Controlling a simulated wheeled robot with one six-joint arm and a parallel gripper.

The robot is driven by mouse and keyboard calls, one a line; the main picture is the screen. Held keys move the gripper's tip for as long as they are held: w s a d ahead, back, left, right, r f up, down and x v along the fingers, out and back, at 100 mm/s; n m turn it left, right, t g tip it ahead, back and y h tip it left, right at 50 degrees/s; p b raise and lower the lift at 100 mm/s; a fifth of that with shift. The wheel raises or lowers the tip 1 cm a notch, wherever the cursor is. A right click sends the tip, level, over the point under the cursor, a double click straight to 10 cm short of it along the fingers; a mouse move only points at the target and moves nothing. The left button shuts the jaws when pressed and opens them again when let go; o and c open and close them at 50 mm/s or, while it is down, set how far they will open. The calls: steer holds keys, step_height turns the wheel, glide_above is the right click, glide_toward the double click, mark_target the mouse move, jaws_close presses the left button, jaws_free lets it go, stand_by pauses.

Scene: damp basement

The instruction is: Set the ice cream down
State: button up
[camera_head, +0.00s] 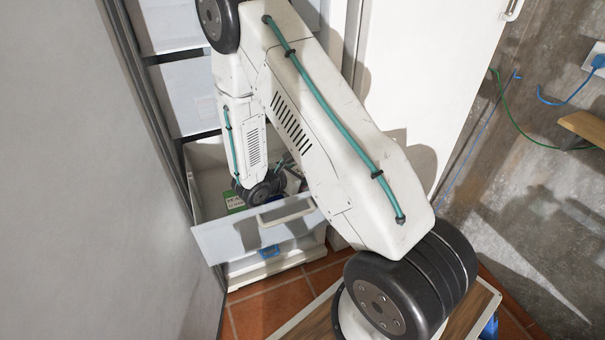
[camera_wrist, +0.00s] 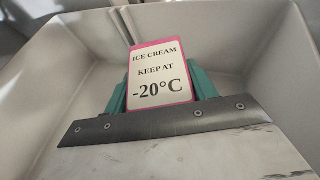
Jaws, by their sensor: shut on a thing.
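The ice cream (camera_wrist: 160,75) is a box with a pink edge and a white label reading "ICE CREAM KEEP AT -20°C". In the wrist view my gripper (camera_wrist: 161,82) has its teal fingers on both sides of the box, shut on it. Pale walls of a container (camera_wrist: 230,32) surround it; I cannot tell whether the box touches the bottom. In the head view my arm reaches down into an open white drawer (camera_head: 254,231). My fingers and the ice cream cannot be made out clearly there, as my arm covers much of the drawer.
A green package (camera_head: 235,203) with writing lies inside the open drawer, left of my wrist. Closed drawers (camera_head: 187,92) stand above it. A grey wall (camera_head: 85,170) is close on the left and a white door (camera_head: 430,70) on the right.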

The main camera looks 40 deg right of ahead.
steer(key=shift+s+f, duration=0.15)
steer(key=shift+f, duration=0.45)
steer(key=o, duration=1.2)
steer(key=shift+s, duration=0.1)
steer(key=shift+c, duration=0.2)
